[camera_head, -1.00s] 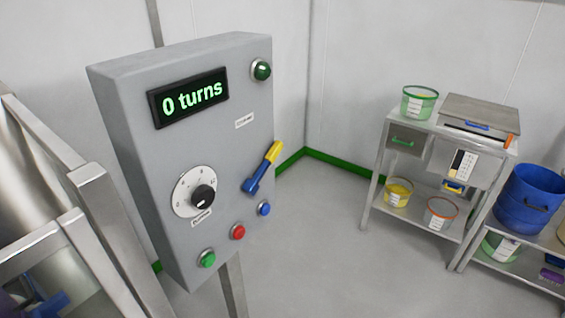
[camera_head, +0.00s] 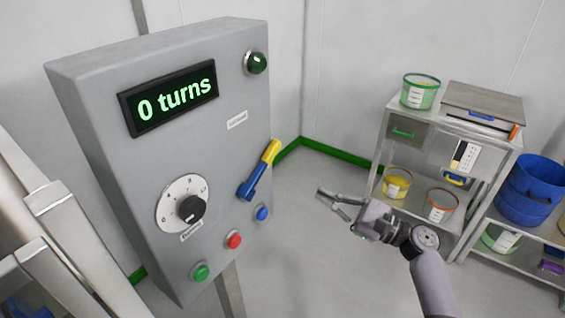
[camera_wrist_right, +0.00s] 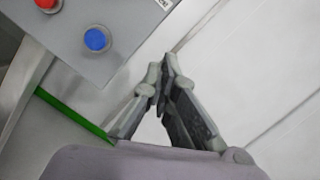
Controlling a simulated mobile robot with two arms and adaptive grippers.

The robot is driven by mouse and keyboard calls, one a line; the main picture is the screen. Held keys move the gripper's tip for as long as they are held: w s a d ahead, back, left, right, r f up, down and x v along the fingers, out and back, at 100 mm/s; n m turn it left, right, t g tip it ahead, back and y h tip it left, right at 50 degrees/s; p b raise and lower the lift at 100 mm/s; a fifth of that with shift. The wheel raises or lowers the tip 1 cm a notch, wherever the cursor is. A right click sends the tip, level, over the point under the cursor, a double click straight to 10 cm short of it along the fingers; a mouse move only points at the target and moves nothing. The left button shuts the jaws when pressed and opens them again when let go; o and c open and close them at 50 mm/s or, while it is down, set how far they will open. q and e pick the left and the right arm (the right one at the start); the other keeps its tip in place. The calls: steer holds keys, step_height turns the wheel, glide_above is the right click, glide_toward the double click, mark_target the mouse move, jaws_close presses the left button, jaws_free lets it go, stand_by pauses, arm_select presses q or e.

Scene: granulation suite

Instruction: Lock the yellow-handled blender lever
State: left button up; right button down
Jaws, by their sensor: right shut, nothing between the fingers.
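The blender lever (camera_head: 259,170) is on the right part of the grey control box's front in the head view. Its yellow handle (camera_head: 270,152) points up and to the right, and its blue base (camera_head: 247,189) is lower left. My right gripper (camera_head: 325,197) is to the right of the lever and a little lower, apart from it. In the right wrist view the fingers (camera_wrist_right: 163,78) meet at their tips with nothing between them. The lever is out of that wrist view. My left gripper is not in view.
The control box (camera_head: 150,230) has a "0 turns" display (camera_head: 172,98), a black dial (camera_head: 191,208), and green (camera_head: 201,272), red (camera_head: 234,240) and blue (camera_head: 262,213) buttons. A metal cart (camera_head: 391,117) with tubs stands behind my right arm. Steel frame parts (camera_head: 60,215) are at left.

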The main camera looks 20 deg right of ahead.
mark_target(261, 169)
steer(key=shift+s+r+y, duration=0.2)
steer(key=shift+r+y, duration=0.1)
steer(key=shift+r, duration=0.4)
steer(key=w+a+r+p, duration=0.5)
steer(key=a, duration=0.3)
steer(key=shift+w+a+r, duration=0.25)
steer(key=shift+w+a, duration=0.05)
steer(key=shift+w, duration=0.05)
